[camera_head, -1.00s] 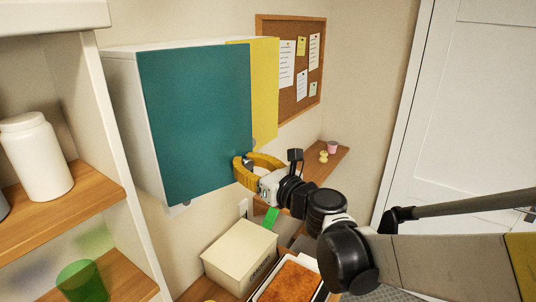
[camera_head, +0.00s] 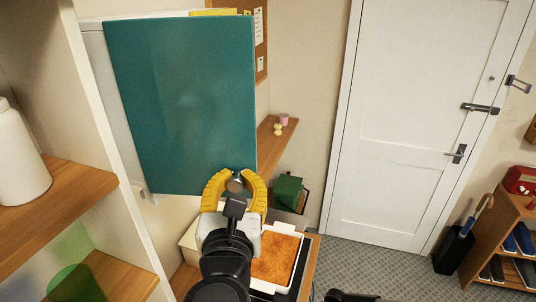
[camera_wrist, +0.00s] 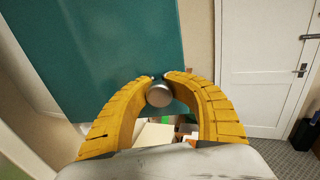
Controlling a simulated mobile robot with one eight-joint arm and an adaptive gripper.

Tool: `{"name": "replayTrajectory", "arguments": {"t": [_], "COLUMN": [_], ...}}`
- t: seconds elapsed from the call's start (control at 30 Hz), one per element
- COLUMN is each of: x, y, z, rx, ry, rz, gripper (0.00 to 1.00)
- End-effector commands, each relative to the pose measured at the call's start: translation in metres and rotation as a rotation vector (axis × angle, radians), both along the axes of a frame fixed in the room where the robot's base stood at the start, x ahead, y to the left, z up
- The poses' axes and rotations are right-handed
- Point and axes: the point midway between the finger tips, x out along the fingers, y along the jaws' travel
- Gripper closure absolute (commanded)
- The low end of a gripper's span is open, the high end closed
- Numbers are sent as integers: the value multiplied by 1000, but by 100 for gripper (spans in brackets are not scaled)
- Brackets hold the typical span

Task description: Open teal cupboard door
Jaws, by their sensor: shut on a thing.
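The teal cupboard door (camera_head: 180,100) fills the upper left of the head view and stands swung out from the white cupboard body (camera_head: 105,60), partly open. A round metal knob (camera_head: 236,185) sits at its lower right corner. My gripper (camera_head: 237,178), with yellow fingers, is shut on the knob from below and in front. In the wrist view the knob (camera_wrist: 159,95) lies between the two fingertips, with the teal door (camera_wrist: 100,50) behind it. The inside of the cupboard is hidden behind the door.
A white shelf unit (camera_head: 95,120) stands close on the left, with a white jar (camera_head: 20,160). Below my gripper are a baking dish (camera_head: 278,258) and a box (camera_head: 188,240). A wooden ledge (camera_head: 272,140) runs behind. Open floor (camera_head: 370,262) lies to the right.

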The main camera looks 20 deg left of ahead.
Motion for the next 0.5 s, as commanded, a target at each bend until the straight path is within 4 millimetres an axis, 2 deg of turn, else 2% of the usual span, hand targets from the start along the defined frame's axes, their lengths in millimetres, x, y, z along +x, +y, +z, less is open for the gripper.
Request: {"name": "replayTrajectory", "arguments": {"t": [0.3,0.5], "x": [-41,-59], "y": [3,5], "z": [0,0], "rx": [-2,-1], "ry": [-5,-4], "rz": [-244,-350], "gripper": [100,100]}}
